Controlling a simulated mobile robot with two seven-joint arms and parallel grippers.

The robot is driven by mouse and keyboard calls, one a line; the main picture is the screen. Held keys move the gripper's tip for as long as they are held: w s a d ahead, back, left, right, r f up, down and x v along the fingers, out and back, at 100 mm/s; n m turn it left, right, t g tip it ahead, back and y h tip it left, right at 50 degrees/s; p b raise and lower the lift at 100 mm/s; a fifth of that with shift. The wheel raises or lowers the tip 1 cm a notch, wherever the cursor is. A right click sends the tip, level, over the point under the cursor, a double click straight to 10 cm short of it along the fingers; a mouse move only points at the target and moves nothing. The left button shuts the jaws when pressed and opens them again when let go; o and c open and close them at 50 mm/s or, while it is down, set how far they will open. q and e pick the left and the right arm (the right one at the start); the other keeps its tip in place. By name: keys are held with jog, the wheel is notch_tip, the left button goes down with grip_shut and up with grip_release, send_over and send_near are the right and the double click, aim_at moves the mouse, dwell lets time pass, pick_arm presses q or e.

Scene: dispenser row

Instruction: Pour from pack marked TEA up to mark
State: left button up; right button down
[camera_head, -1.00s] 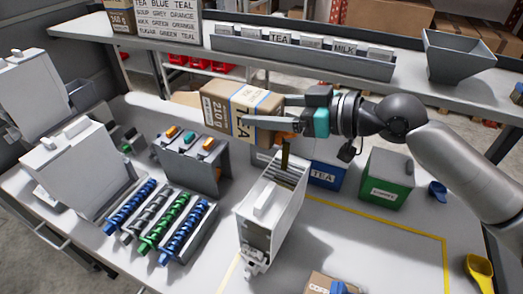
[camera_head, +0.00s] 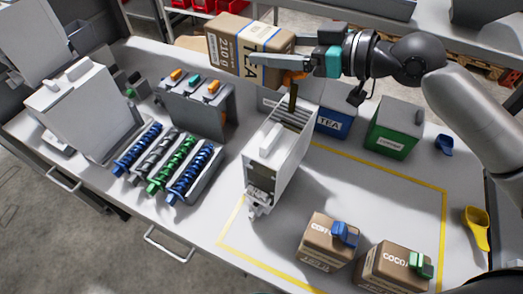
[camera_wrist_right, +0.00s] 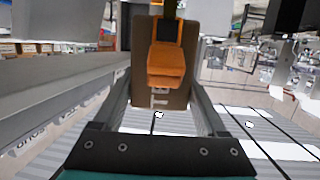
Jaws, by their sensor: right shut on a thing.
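The brown pack marked TEA (camera_head: 228,42) lies tipped on its side above the open top of a white dispenser (camera_head: 272,160). My right gripper (camera_head: 275,68) is shut on the pack. The pack also shows in the right wrist view (camera_wrist_right: 145,92), between the fingers. An orange spout (camera_wrist_right: 166,66) is on its end. A dark brown stream (camera_head: 292,98) runs from the spout down into the dispenser. The dispenser's front has a dark window, but I cannot make out a level or a mark. My left gripper is out of view.
A blue TEA box (camera_head: 333,122) and a green box (camera_head: 394,128) stand behind the dispenser. COFFEE (camera_head: 326,245) and COCOA (camera_head: 394,268) packs stand in front. Several augers (camera_head: 170,160) lie at left. A yellow scoop (camera_head: 477,230) lies at right. The yellow-taped area is largely clear.

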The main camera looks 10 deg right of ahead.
jog(key=shift+b, duration=0.45)
jog(key=shift+f, duration=0.15)
dwell(0.7)
jog(key=shift+s+d+b, duration=0.1)
jog(key=shift+b, duration=0.4)
dwell(0.8)
jog(key=shift+f+y+b, duration=0.1)
jog(key=shift+y+b, duration=0.2)
jog(key=shift+b, duration=0.15)
jog(key=shift+d, duration=0.1)
jog(key=shift+t, duration=0.3)
dwell(0.4)
jog(key=shift+s+b, duration=0.1)
jog(key=shift+b, duration=0.4)
